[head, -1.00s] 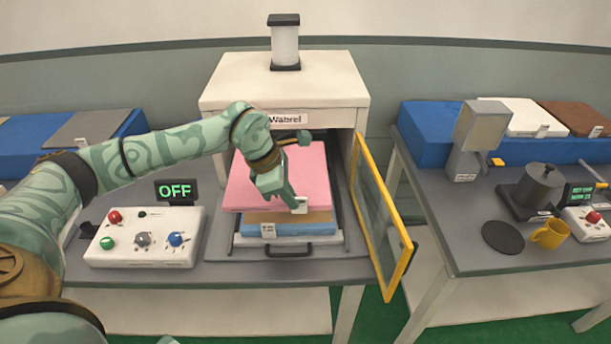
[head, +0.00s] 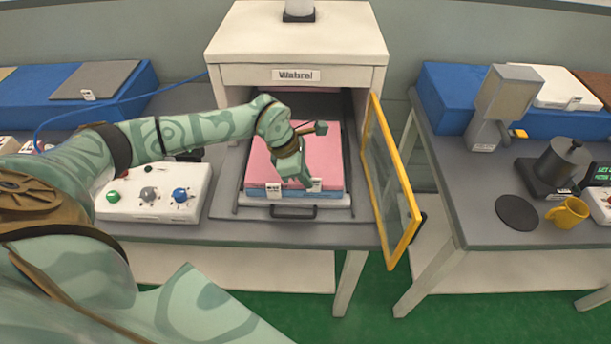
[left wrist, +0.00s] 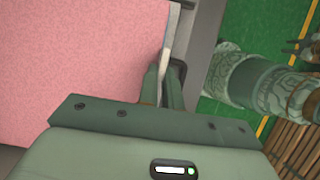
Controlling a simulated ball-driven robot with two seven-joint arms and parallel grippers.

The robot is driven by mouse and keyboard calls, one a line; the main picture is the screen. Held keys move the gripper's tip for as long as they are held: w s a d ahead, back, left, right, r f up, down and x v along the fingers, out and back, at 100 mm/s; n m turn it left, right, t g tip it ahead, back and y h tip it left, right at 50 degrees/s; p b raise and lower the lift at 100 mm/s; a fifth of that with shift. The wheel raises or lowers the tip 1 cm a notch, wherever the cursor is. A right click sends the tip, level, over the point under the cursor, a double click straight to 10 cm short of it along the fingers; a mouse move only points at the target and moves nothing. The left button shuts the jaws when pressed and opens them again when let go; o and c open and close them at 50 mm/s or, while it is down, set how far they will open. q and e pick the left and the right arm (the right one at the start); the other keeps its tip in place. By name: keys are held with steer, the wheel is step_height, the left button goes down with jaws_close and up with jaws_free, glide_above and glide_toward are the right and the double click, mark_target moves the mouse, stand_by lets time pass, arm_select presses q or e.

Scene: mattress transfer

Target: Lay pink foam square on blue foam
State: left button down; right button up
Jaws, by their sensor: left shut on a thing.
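The pink foam square (head: 325,150) lies flat over the blue foam (head: 262,191) in the open press under the white housing. Only a thin blue front edge shows below the pink. The two look touching at the front, and their edges look nearly lined up. My left gripper (head: 306,183) is shut at the pink foam's front edge, by a small white tag (head: 316,184). In the left wrist view the pink foam (left wrist: 75,60) fills the left side, and the fingers (left wrist: 165,85) close on a pale strip at its edge.
A yellow-framed glass door (head: 402,205) stands open right of the press. A white control box (head: 150,192) with knobs is on the left. The right table holds a grey dispenser (head: 503,105), a dark pot (head: 562,162) and a yellow mug (head: 568,213).

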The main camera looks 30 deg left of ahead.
arm_select(q)
steer(key=shift+f, duration=0.15)
steer(key=c, duration=1.6)
jaws_free()
steer(key=shift+o, duration=0.2)
steer(key=v, duration=1.2)
steer(key=shift+r+p, duration=0.25)
steer(key=shift+p, duration=0.15)
steer(key=shift+d, duration=0.15)
